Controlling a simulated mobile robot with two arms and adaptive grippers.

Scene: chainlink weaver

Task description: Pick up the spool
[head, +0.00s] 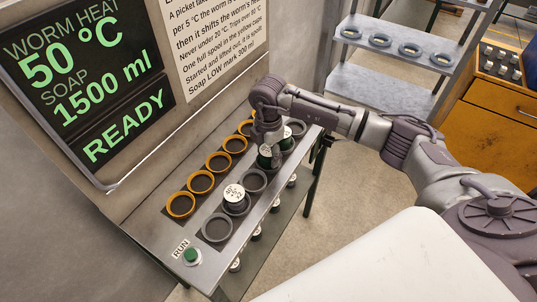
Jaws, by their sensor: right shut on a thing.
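A dark green spool (265,158) with a pale top sits under my right gripper (268,142), which points down and is shut on it over the row of grey cups. Whether the spool is clear of its cup cannot be told. Another dark green spool (287,141) stands just right of it, and a white-topped spool (235,193) stands in a grey cup nearer the front. My right arm comes in from the right. My left gripper is not in view.
Several yellow cups (180,205) line the bench's left side, empty where visible. Grey cups (217,228) stand beside them. A green RUN button (191,255) is at the near end. The display (85,80) reads 50 °C, 1500 ml, READY. More spools (257,233) sit below the bench edge.

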